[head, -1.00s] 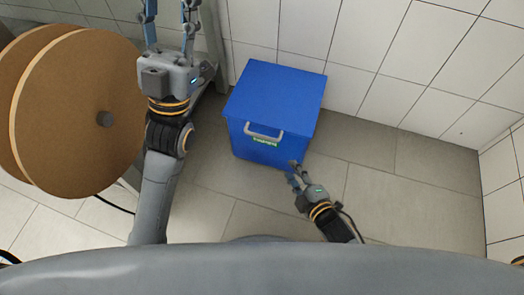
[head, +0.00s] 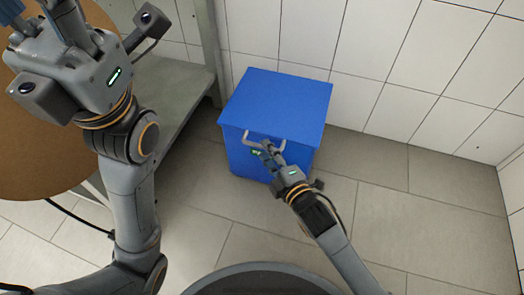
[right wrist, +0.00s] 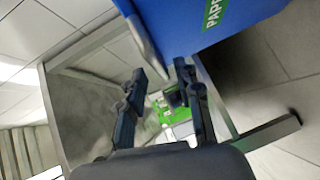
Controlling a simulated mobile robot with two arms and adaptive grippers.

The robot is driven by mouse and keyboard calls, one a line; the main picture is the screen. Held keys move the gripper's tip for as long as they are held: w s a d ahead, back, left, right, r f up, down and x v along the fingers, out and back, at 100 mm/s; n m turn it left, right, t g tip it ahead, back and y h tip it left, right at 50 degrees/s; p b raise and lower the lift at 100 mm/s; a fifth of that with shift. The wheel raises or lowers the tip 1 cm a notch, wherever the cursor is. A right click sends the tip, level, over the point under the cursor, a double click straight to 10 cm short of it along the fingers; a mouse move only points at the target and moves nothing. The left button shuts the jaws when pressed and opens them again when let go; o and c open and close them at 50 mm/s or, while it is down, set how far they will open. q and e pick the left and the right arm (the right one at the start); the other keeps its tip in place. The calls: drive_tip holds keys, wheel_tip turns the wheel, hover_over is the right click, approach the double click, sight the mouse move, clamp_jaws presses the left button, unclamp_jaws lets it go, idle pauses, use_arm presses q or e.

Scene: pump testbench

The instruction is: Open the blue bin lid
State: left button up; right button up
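The blue bin (head: 243,160) stands on the floor against the tiled wall, with its flat blue lid (head: 277,105) shut. A grey handle (head: 247,139) sits at the lid's front edge, above a green label. My right gripper (head: 266,152) is at the handle and partly covers it and the label. In the right wrist view my right gripper (right wrist: 160,70) has its fingers apart, with the handle's grey bar (right wrist: 140,38) reaching toward the gap between the tips. I cannot tell whether they touch. My left gripper (head: 40,20) is high at the upper left, its fingertips out of frame.
A large brown disc (head: 35,150) and a grey shelf frame (head: 180,105) stand left of the bin. The white tiled wall (head: 370,60) is close behind it. The grey floor (head: 420,210) to the right is clear.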

drive_tip(key=shift+b+x, duration=0.6)
drive_tip(key=shift+x, duration=1.2)
clamp_jaws()
